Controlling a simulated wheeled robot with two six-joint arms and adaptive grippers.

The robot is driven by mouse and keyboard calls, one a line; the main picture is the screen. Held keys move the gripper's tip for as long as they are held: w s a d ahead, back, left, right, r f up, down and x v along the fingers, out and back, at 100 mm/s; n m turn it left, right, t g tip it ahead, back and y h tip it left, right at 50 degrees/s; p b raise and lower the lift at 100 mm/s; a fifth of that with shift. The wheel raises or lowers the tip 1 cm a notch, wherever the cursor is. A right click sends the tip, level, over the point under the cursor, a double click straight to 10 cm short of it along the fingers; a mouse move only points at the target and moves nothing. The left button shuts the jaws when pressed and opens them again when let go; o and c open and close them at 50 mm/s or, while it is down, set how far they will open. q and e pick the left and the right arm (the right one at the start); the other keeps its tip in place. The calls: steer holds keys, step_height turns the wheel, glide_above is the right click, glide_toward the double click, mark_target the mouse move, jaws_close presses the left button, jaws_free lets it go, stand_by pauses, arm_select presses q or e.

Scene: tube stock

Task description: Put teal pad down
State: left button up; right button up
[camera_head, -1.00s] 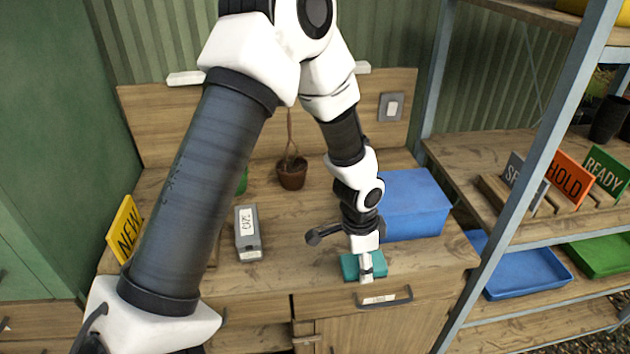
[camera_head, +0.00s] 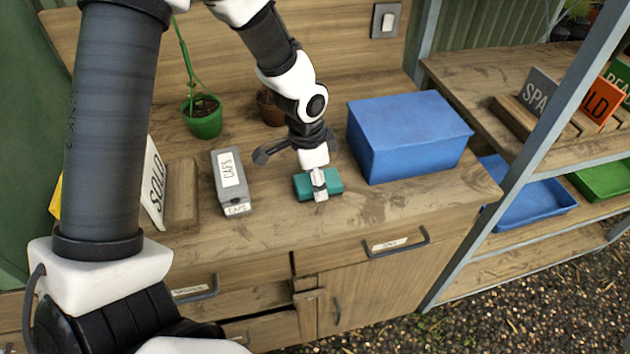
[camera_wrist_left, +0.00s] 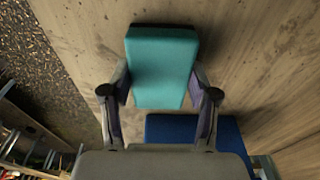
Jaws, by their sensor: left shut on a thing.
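The teal pad (camera_head: 304,187) is a small block above or on the wooden bench top (camera_head: 270,228), between the grey caps box and the blue box. My left gripper (camera_head: 319,186) is shut on it from above, one finger showing across its front side. In the left wrist view the pad (camera_wrist_left: 162,68) sits between the two fingers (camera_wrist_left: 160,100). I cannot tell for sure whether its underside touches the bench. My right gripper is not in view.
A blue box (camera_head: 408,136) stands close to the right of the pad. A grey caps box (camera_head: 232,182) stands to the left. Plant pots (camera_head: 204,118) are behind. The bench's front edge, above a drawer handle (camera_head: 397,243), is near; bare wood lies around the pad.

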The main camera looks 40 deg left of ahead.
mark_target(307, 182)
arm_select(q)
steer(key=shift+s+a, duration=0.1)
steer(key=shift+s, duration=0.1)
steer(key=o, duration=1.1)
steer(key=shift+f, duration=0.1)
steer(key=shift+w, duration=0.15)
steer(key=r, duration=0.8)
steer(key=s+a+r, duration=0.1)
steer(key=r, duration=0.3)
steer(key=shift+s+r+p, duration=0.1)
steer(key=shift+r+p, duration=0.05)
steer(key=shift+p, duration=0.2)
